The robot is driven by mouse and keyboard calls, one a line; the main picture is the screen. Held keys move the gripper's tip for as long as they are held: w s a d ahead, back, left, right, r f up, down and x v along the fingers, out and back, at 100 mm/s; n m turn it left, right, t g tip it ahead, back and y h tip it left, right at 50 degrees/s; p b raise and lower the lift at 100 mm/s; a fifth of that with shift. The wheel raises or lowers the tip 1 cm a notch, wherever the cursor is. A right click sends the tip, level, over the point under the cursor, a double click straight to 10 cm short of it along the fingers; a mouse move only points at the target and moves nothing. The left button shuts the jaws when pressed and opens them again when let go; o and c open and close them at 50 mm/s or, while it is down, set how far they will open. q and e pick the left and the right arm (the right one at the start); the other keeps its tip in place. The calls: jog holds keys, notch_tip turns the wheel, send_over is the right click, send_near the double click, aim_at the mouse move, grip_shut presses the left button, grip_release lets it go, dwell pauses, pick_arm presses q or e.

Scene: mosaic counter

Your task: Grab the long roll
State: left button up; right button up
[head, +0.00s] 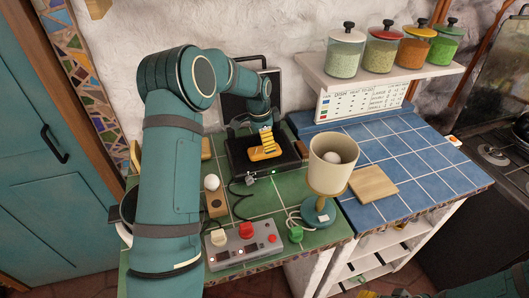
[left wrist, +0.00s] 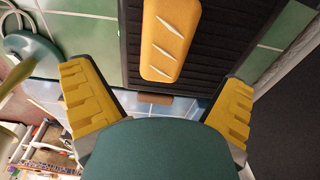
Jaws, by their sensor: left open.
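The long roll (head: 265,154) is orange-brown and lies on the ridged black plate of an open grill (head: 236,158). In the left wrist view the roll (left wrist: 170,38) shows three pale slashes and runs up out of the frame. My left gripper (left wrist: 157,105) is open, its yellow fingers wide apart on either side of the roll's near end, with nothing between them. In the head view my left gripper (head: 266,138) is over the roll, partly hiding it. Yellow parts at the bottom edge of the head view look like my right gripper (head: 385,294), mostly cut off.
The grill's raised lid (head: 240,106) stands behind. A lamp (head: 332,165) stands to the right, near a wooden board (head: 374,186) on blue tiles. A switch box (head: 243,245) and an egg in a wooden holder (head: 215,203) are in front. A shelf (head: 380,78) holds several jars.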

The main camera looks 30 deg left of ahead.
aim_at(255, 153)
pick_arm(q)
jog(key=shift+w+a+f, duration=0.1)
jog(key=shift+w+f, duration=0.1)
jog(key=shift+f, duration=1.3)
jog(key=shift+w+a+f, duration=0.1)
jog(key=shift+w+f, duration=0.05)
jog(key=shift+f, duration=1.3)
jog(key=c, duration=0.8)
